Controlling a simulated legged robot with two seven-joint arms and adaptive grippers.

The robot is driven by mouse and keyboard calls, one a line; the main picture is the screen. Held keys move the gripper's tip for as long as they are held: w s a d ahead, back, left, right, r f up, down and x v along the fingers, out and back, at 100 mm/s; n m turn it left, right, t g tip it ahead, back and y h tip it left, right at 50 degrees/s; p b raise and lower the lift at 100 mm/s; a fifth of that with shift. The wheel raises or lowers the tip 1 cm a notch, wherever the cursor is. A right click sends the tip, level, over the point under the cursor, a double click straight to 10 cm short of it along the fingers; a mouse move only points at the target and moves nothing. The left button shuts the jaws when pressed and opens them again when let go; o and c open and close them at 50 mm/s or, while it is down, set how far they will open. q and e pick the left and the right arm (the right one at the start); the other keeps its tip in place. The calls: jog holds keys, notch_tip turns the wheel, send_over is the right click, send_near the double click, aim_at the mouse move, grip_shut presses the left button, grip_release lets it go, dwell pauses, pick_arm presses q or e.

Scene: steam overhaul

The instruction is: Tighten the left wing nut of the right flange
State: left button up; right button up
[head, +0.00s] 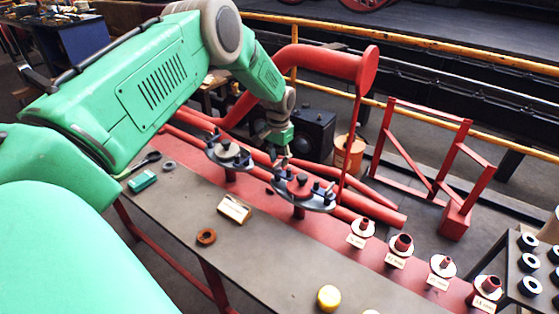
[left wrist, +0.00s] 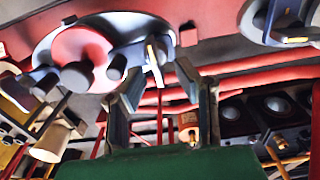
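The right flange (head: 308,203) is a grey disc with a red centre (head: 299,187) and dark wing nuts on its rim. It also fills the upper left of the left wrist view, its red centre (left wrist: 82,57) tilted. My left gripper (head: 281,153) is above its far left side. In the left wrist view my left gripper (left wrist: 158,78) has its fingers apart, with nothing clearly held. A dark wing nut with a pale strip (left wrist: 153,60) shows just beyond the fingertips; contact cannot be told. My right gripper is out of view.
The left flange (head: 229,154) stands close beside, near my left wrist. A red pipe (head: 310,62) curves behind. Labelled fittings (head: 403,245) line the table's right side.

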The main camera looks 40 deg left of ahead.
pick_arm(q)
notch_tip(320, 180, up, 11)
jog(key=shift+r, duration=0.15)
jog(key=shift+a, duration=0.1)
dwell(0.5)
